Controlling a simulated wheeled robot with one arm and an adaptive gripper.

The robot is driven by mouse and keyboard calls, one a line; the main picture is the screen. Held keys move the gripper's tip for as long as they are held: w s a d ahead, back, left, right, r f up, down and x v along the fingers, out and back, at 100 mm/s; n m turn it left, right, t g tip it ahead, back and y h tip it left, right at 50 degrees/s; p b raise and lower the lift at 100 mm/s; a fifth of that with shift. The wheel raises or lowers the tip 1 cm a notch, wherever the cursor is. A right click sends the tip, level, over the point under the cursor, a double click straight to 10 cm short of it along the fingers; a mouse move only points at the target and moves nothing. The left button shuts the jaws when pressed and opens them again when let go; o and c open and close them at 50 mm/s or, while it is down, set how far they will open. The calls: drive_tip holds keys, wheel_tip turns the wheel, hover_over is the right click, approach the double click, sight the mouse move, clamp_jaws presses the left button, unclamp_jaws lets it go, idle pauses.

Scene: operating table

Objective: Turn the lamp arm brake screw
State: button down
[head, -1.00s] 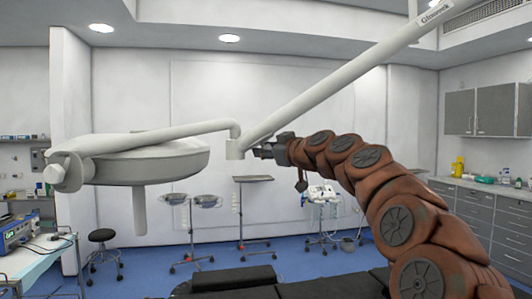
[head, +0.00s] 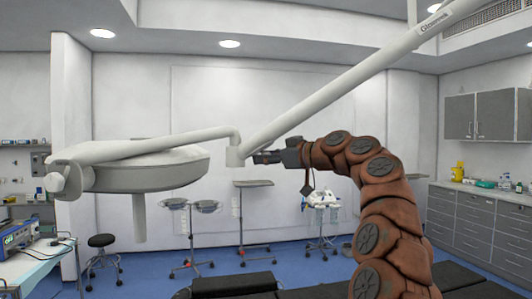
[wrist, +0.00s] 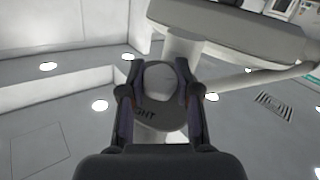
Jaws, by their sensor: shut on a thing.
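The lamp arm brake screw shows in the wrist view as a pale round knob (wrist: 160,82) between the two fingers of my gripper (wrist: 157,72). A darker grey disc (wrist: 172,117) with partly hidden lettering ending in "GHT" lies around or behind it. My gripper is shut on the knob, with one dark finger on each side. In the head view my gripper (head: 257,158) reaches from the right to the lamp arm joint (head: 235,156), and the screw itself is too small to make out. The long white lamp arm (head: 340,88) slopes up right from this joint.
The round lamp head (head: 150,172) hangs at the left on its curved arm (head: 190,137). A black operating table (head: 235,283) lies below. Instrument stands (head: 253,183), a stool (head: 101,240) and cabinets (head: 480,225) stand farther back. The air below the joint is clear.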

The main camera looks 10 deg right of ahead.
drive_tip(key=shift+w+d+r+n+g+y+p, duration=0.15)
drive_tip(key=shift+g+y+p, duration=0.4)
drive_tip(key=shift+p, duration=0.9)
drive_tip(key=shift+s+r+n+g+y+p, duration=0.1)
drive_tip(key=shift+r+n+g+y+p, duration=0.3)
drive_tip(key=shift+p, duration=1)
drive_tip(key=g+p, duration=0.1)
drive_tip(key=g+y+p, duration=0.1)
drive_tip(key=p, duration=0.1)
drive_tip(key=shift+f, duration=0.3)
drive_tip(key=shift+f+n+g+y+p, duration=0.1)
drive_tip(key=shift+n+g+y+p, duration=0.2)
drive_tip(key=shift+g+p, duration=0.5)
drive_tip(key=shift+f+y+p, duration=0.15)
drive_tip(key=shift+y+p, duration=0.1)
drive_tip(key=shift+p, duration=0.4)
drive_tip(key=c, duration=0.8)
unclamp_jaws()
drive_tip(key=v, duration=1.2)
